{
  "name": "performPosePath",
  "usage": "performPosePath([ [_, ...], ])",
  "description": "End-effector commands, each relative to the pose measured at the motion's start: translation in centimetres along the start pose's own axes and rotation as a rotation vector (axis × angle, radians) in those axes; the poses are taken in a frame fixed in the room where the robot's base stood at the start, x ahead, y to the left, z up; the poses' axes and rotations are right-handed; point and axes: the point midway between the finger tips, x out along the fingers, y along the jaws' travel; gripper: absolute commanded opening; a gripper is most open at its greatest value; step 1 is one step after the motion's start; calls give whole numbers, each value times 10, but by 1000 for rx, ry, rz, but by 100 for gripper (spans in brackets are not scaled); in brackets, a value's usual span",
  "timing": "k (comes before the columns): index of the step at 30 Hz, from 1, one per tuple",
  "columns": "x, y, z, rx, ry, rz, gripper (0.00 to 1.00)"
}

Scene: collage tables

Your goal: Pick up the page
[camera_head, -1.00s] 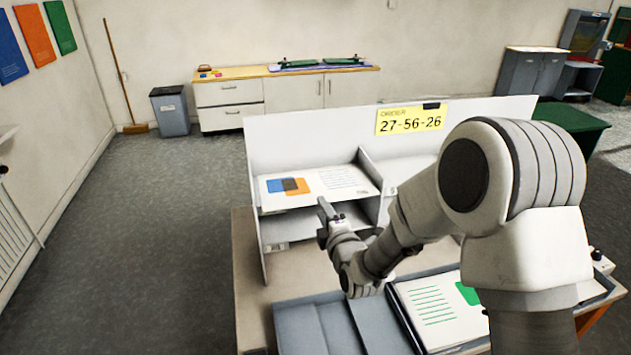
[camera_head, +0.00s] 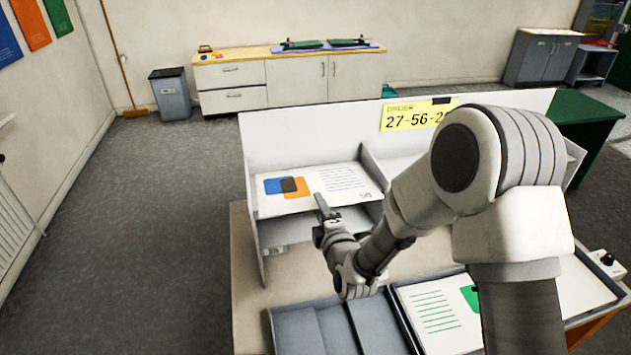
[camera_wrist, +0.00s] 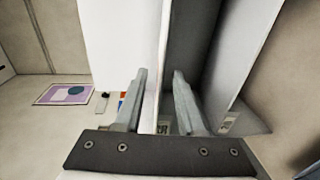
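A white page (camera_head: 345,178) with overlapping blue and orange squares, lines of text and a small number lies flat on the upper left shelf of the grey sorting rack (camera_head: 257,235). My gripper (camera_head: 322,205) is at the front edge of this shelf, its tip by the page's near edge. In the wrist view my gripper's two fingers (camera_wrist: 160,76) are apart, with a thin pale edge and a dark gap showing between them. A bit of blue and orange shows beside one finger. I cannot tell whether either finger touches the page.
Below the rack, a grey tray (camera_head: 310,335) and a page with green print (camera_head: 430,308) lie on the table. An upright divider (camera_head: 372,172) bounds the shelf on the right. A yellow order card reading 27-56-2… (camera_head: 405,118) is on the rack's back panel.

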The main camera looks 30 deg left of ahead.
Motion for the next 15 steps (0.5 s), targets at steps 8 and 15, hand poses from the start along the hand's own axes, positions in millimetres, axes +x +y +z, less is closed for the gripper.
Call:
performPosePath([
  [8,0,0,0,0,0,0,28],
  [15,0,0,0,0,0,0,0],
])
